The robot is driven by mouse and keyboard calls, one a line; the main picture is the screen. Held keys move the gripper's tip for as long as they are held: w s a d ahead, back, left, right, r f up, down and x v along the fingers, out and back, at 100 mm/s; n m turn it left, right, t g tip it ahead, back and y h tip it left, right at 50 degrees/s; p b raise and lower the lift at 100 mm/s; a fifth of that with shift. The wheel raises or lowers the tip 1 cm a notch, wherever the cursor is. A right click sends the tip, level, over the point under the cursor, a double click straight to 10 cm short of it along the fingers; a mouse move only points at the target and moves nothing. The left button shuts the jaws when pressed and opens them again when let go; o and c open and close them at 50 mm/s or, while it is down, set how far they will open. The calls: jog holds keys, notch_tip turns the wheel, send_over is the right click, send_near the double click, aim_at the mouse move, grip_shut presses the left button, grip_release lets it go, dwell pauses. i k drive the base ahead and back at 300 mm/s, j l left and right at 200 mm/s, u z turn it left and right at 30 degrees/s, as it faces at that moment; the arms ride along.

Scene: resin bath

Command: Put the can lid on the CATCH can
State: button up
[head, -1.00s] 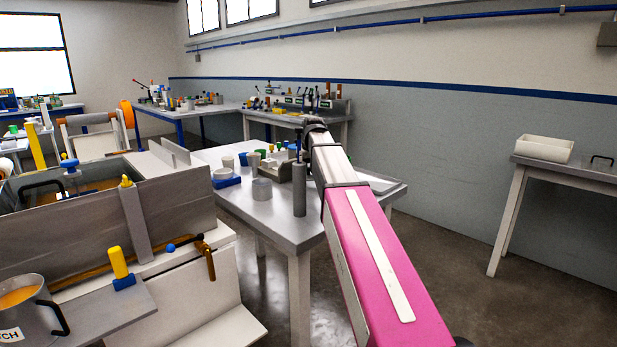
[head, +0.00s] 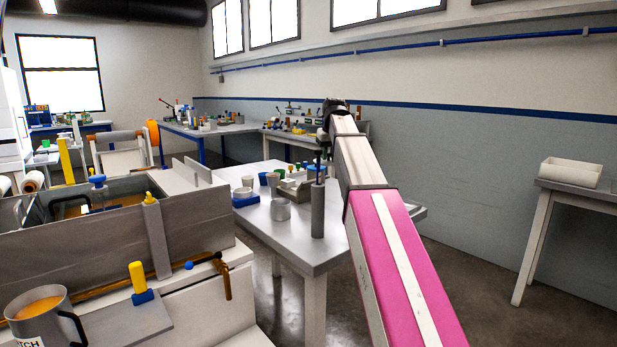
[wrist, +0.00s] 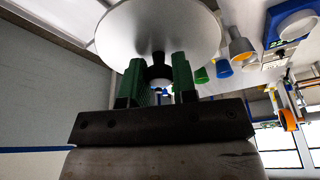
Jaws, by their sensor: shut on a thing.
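The CATCH can (head: 30,332) stands at the lower left of the head view, a grey can with a dark handle on its right side. Its top is open and shows amber liquid. Part of its label reads "TCH". In the wrist view my gripper (wrist: 158,76) has its green fingers closed around the dark knob of a round grey lid (wrist: 150,24). The top of the lid is cut off by the picture edge. In the head view I cannot make out the gripper or the lid. My arm reaches away over the far table, well apart from the can.
A grey-walled bath (head: 90,245) stands behind the can, with a yellow-handled tool (head: 138,278) on the ledge right of it. The metal table (head: 275,238) holds several cups and a blue dish (head: 245,200). A side table with a white tray (head: 571,172) stands at right.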

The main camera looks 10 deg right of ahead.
aim_at(37, 303)
jog(key=k+l, duration=0.8)
